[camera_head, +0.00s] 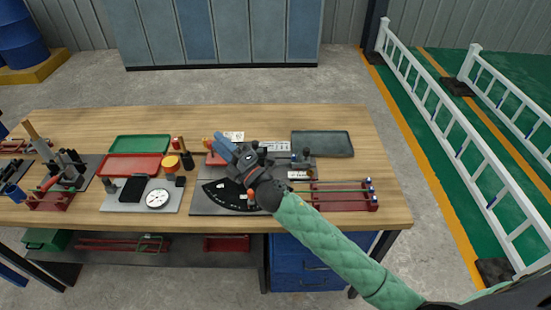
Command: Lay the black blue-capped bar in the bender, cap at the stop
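The bender is a dark grey plate (200,204) with a black fan-shaped scale (226,197), near the middle of the workbench. My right gripper (228,150) is over the bender's back part and hides much of it, including most of where a bar lies. Its fingers point toward the back left. I cannot tell whether it holds anything. A red rack (345,205) to the right of the bender carries thin bars with blue caps (370,190) at their right ends. Which of them is black is too small to tell. My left gripper does not show.
A grey tray (347,144) lies behind the rack. Green (139,146) and red (118,166) trays, a dial gauge (157,199) and a yellow-topped tape roll (170,164) are left of the bender. The right front corner of the bench (400,218) is bare.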

